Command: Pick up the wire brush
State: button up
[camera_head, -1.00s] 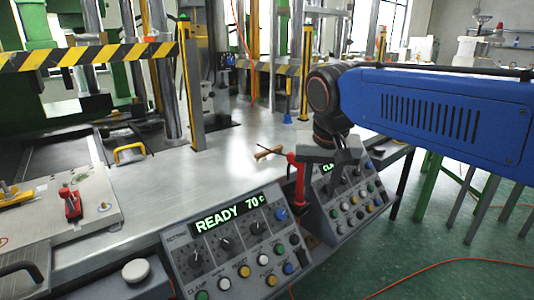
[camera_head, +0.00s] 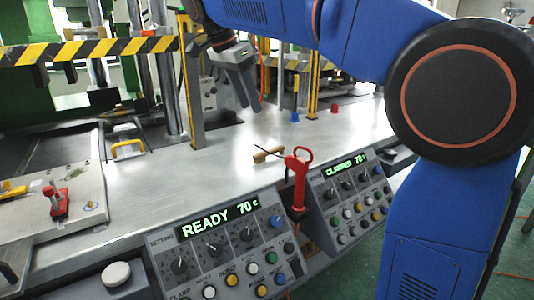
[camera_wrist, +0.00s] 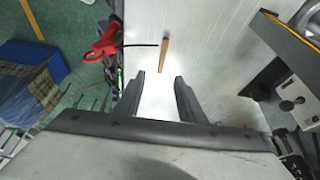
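The wire brush seems to be the small piece with a brown wooden handle (camera_head: 266,155) lying on the metal table; its bristles cannot be made out. In the wrist view the brown handle (camera_wrist: 164,52) lies lengthwise, just beyond the fingertips and roughly in line with the gap between them. My gripper (camera_head: 249,106) hangs above the table, behind the brush in the head view, with its fingers pointing down. In the wrist view my gripper (camera_wrist: 160,77) is open, with nothing between its fingers.
A red tool (camera_head: 298,178) stands at the table's front edge, its thin black rod reaching close by the brush. Two control panels (camera_head: 220,245) line the front. A yellow post (camera_head: 192,95), a blue cone (camera_head: 295,114) and a red object (camera_head: 334,108) stand farther back.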

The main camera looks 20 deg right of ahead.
send_over(262, 154)
notch_tip(262, 154, down, 11)
jog(key=shift+f, duration=0.1)
jog(key=x, duration=0.5)
jog(key=shift+w+a, duration=0.1)
jog(key=shift+w, duration=0.15)
jog(key=shift+f, duration=0.3)
dwell(0.5)
grip_shut()
